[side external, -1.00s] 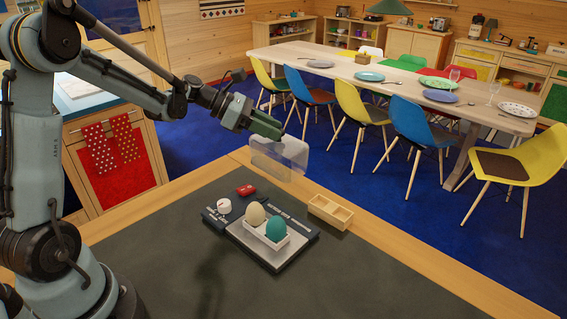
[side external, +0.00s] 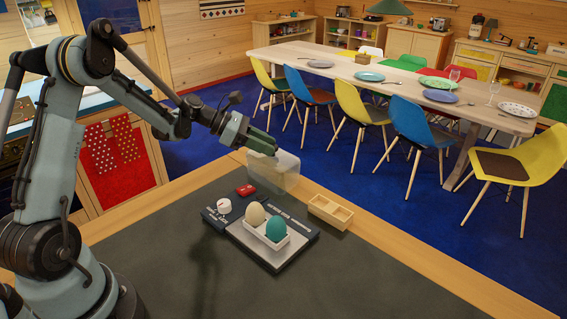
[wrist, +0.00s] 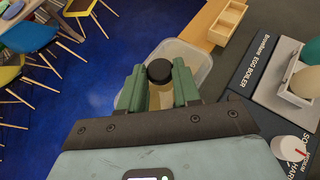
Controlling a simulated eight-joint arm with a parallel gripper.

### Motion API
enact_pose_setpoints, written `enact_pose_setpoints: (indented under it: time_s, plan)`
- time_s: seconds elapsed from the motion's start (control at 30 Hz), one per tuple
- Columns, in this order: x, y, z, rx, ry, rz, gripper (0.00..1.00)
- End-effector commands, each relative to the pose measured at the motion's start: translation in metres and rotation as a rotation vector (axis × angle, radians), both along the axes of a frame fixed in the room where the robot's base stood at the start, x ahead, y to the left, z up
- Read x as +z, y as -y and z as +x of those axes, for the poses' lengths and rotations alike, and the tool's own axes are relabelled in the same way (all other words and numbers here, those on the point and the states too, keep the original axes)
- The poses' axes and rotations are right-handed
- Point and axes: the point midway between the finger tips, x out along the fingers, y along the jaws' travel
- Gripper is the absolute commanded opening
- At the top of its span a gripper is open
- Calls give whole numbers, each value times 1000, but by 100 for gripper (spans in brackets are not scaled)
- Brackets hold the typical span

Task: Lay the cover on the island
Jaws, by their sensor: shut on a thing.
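The cover (side external: 274,174) is a clear, box-shaped lid with a black knob (wrist: 159,72). My gripper (side external: 262,146) is shut on the knob, which shows between the green fingers in the wrist view. The cover hangs below my gripper around the far edge of the island (side external: 390,275), which has a dark top and wooden border. In the wrist view, the cover (wrist: 197,60) is seen largely against the blue floor, beside the wooden edge. Its exact height above the island cannot be told.
An egg boiler (side external: 280,258) stands on the island with a cream egg (side external: 256,214) and a teal egg (side external: 276,229). Nearby are a white dial (side external: 224,206), a red object (side external: 246,190) and a wooden divided box (side external: 330,212). The front of the island is clear.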

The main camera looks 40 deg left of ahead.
Motion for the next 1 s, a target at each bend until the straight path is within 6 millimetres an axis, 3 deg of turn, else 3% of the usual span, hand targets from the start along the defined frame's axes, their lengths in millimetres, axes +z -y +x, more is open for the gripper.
enact_pose_setpoints:
  time_s: [0.1, 0.13, 0.3, 0.67, 1.0]
  plan:
    - [-3, 0, 0, 0, 0, 0, 0]
    - [-3, 0, 0, 0, 0, 0, 35]
    - [-3, 0, 0, 0, 0, 0, 58]
    - [2, -1, -1, 1, 0, 0, 58]
    - [31, -43, -38, 6, 0, 0, 58]
